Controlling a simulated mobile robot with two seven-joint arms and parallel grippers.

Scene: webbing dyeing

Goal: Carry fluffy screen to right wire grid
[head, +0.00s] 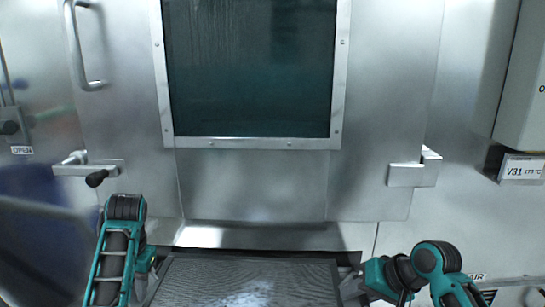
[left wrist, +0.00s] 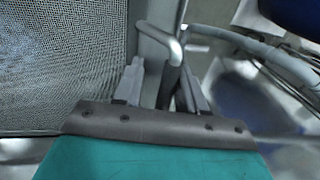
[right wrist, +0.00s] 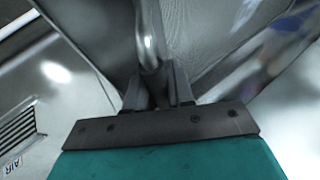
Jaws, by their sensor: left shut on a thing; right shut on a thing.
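The screen (head: 250,271), a dark grey mesh panel with a pale patch near the lower picture edge, lies between my two grippers at the bottom of the head view. Its near part is cut off. My left gripper (head: 152,268) is shut on a bent metal handle at its left side; the handle (left wrist: 163,40) and mesh (left wrist: 60,65) show in the left wrist view. My right gripper (head: 354,281) is shut on the handle at the right side; that handle (right wrist: 149,45) shows between the fingers in the right wrist view. I cannot make out a right wire grid.
A steel cabinet front with a dark window (head: 250,70) stands just beyond the screen. Latches (head: 95,169) and (head: 412,170) stick out from it. A long handle (head: 75,45) is at upper left. A box labelled V31 (head: 522,168) is at right.

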